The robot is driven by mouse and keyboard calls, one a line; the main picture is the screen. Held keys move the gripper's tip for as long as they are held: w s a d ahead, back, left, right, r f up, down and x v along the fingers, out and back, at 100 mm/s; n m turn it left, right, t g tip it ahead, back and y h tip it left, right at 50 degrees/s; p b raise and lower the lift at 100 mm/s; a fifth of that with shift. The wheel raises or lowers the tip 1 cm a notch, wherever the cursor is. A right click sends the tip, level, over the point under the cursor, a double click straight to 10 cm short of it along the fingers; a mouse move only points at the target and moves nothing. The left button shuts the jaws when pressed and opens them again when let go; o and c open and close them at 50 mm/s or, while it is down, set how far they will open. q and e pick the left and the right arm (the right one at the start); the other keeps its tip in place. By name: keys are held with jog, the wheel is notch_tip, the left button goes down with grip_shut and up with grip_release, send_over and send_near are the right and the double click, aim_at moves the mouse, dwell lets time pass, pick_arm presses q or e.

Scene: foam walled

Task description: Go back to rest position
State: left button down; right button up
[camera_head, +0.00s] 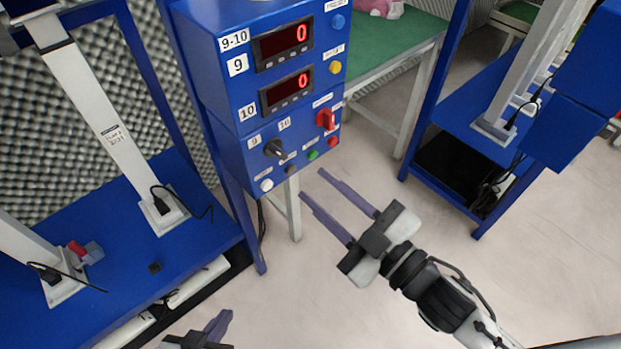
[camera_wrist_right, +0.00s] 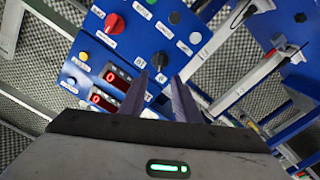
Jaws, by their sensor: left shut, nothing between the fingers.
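My right gripper (camera_head: 312,184) is open and empty in the head view, with its two long purple fingers apart. It points up and left toward the blue control box (camera_head: 215,95) and is apart from it. In the right wrist view the two purple fingers (camera_wrist_right: 161,92) also stand apart, with the box's buttons beyond them. My left gripper (camera_head: 222,318) shows only partly at the bottom edge of the head view, its purple fingers close together with nothing between them.
The box carries two red displays, a red switch (camera_head: 326,119), a black knob (camera_head: 275,149) and several buttons. Blue shelves with white columns stand left (camera_head: 110,235) and right (camera_head: 480,95). A green-topped table (camera_head: 400,38) is behind. The floor (camera_head: 390,195) around my right gripper is clear.

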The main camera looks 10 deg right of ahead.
jog(key=shift+d, duration=0.1)
dwell(0.5)
jog(key=s+d+f+m+g+h, duration=0.2)
jog(key=s+d+f+m, duration=0.1)
jog(key=f, duration=0.5)
jog(key=s+d+f+m+g+h, duration=0.2)
jog(key=s+d+f+m+h, duration=0.1)
jog(key=f, duration=0.6)
jog(key=s+d+f+m+g+h, duration=0.2)
jog(key=s+d+f+m+h, duration=0.1)
jog(key=f, duration=0.6)
jog(key=s+d+m, duration=0.1)
jog(key=s+m, duration=0.1)
jog(key=s, duration=0.1)
jog(key=shift+s+d, duration=0.15)
